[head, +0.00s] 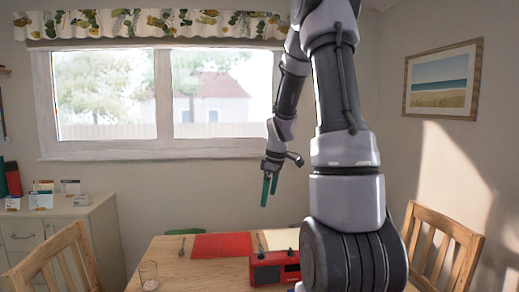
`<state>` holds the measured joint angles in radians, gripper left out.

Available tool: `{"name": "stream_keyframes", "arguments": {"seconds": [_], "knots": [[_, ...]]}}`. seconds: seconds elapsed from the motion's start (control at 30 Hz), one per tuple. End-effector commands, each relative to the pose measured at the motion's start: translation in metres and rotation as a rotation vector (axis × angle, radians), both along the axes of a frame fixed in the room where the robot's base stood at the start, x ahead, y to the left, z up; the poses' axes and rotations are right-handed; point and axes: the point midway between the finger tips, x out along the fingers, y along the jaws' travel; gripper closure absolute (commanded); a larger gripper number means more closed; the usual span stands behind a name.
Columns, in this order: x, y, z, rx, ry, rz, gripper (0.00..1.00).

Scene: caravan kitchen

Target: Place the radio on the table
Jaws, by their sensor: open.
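The red radio (275,268) sits upright on the wooden table (200,270), near the table's middle right in the head view. Part of its right side is close to or behind my arm. My gripper (269,190) hangs above the far part of the table, fingers pointing down. Its green fingers are apart and nothing shows between them. It is well above the radio and not touching it.
A red placemat (222,245) and a pale mat (281,239) lie on the table, with a glass (149,275) at its front left. Wooden chairs stand left (55,262) and right (440,245). A cabinet (95,235) holding small boxes is at the left.

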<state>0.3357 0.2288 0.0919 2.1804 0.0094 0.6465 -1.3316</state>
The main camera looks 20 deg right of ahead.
Motion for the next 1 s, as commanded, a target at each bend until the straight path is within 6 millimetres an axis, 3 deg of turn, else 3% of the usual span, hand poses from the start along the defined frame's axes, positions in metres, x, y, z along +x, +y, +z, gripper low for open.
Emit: {"name": "stream_keyframes", "arguments": {"seconds": [0.03, 0.2, 0.4, 0.5, 0.7, 0.83, 1.0], "knots": [[-0.009, 0.013, 0.028, 0.007, -0.033, -0.068, 0.00], [-0.049, 0.050, 0.098, 0.083, -0.113, -0.334, 0.00], [-0.110, 0.090, 0.158, 0.233, -0.195, -0.634, 0.00], [-0.143, 0.106, 0.179, 0.329, -0.221, -0.771, 0.00], [-0.192, 0.124, 0.198, 0.492, -0.233, -0.969, 0.00], [-0.207, 0.129, 0.202, 0.545, -0.229, -1.028, 0.00], [-0.210, 0.130, 0.202, 0.557, -0.225, -1.046, 0.00]]}}
